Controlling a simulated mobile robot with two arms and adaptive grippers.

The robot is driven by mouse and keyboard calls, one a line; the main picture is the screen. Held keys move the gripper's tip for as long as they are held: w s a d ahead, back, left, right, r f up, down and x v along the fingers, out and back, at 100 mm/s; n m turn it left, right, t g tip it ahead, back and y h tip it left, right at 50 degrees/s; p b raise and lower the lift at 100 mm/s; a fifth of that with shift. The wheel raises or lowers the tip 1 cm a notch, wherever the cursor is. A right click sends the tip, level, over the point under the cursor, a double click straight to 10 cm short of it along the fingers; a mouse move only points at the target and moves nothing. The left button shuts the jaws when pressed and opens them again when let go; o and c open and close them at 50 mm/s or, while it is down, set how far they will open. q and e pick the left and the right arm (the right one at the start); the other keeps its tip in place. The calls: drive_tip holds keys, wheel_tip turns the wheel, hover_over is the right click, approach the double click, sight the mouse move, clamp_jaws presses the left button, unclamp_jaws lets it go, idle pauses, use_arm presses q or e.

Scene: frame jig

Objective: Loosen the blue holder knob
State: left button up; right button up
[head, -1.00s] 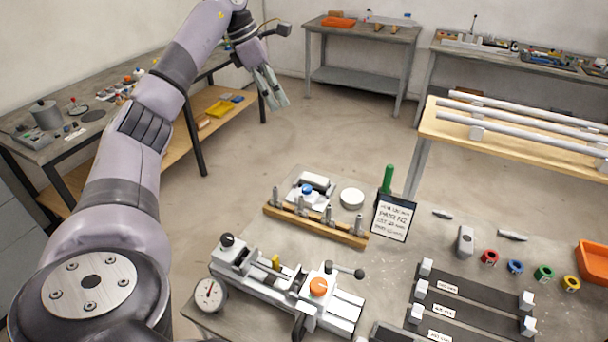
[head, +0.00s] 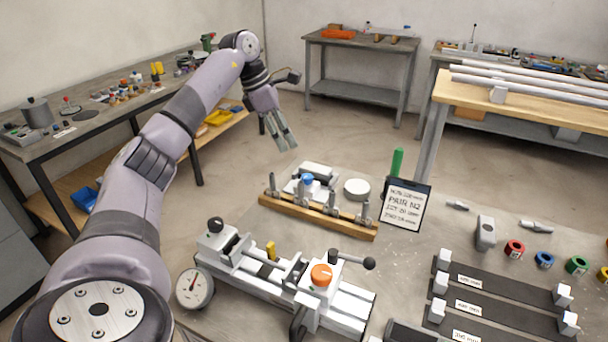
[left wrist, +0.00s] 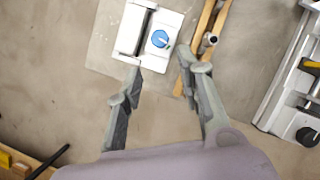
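The blue holder knob (head: 307,180) sits on a white holder block (head: 318,170) at the far left corner of the main bench. In the left wrist view the knob (left wrist: 160,39) shows as a round blue disc on the white holder (left wrist: 131,29), beyond the fingertips. My left gripper (head: 285,142) is above and behind the holder in the head view, apart from it, fingers pointing down. In the left wrist view its two fingers (left wrist: 160,75) are spread with nothing between them. My right gripper is in neither view.
A wooden rail with metal pins (head: 318,216) stands just in front of the holder. A white disc (head: 357,189) and a sign (head: 406,206) are to its right. A vise-like jig with an orange knob (head: 321,275) and a dial gauge (head: 194,288) are nearer.

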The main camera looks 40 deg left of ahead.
sight(306, 176)
use_arm(q)
drive_tip(key=x, duration=1.2)
drive_tip(key=shift+d+f+p, duration=0.1)
drive_tip(key=shift+f+p, duration=0.1)
drive_tip(key=shift+p, duration=0.1)
drive_tip(key=shift+c, duration=0.5)
clamp_jaws()
